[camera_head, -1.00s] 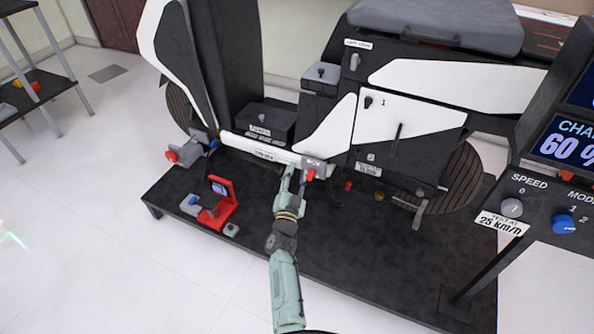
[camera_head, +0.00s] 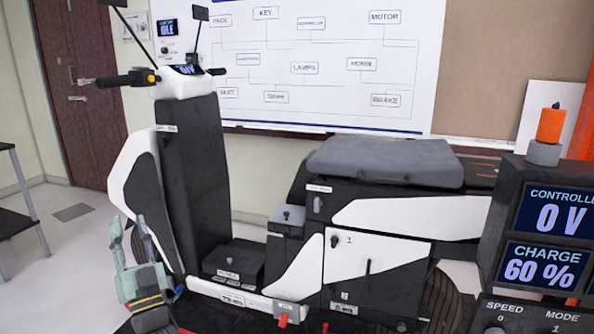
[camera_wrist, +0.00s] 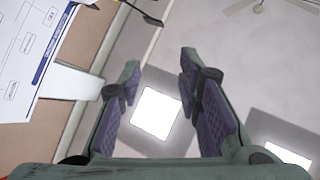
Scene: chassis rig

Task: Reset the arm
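My gripper (camera_head: 138,246) is at the lower left of the head view, raised with its fingers pointing up. It stands in front of the white leg shield of the scooter-like chassis rig (camera_head: 185,160). In the wrist view, my gripper (camera_wrist: 160,92) has its two purple-padded fingers wide apart. Nothing is between them; the ceiling with a lit square panel (camera_wrist: 157,112) shows in the gap.
A diagram board (camera_head: 330,65) hangs on the back wall. A dark shelf (camera_head: 18,222) stands at far left. Open floor (camera_head: 75,255) lies between shelf and rig.

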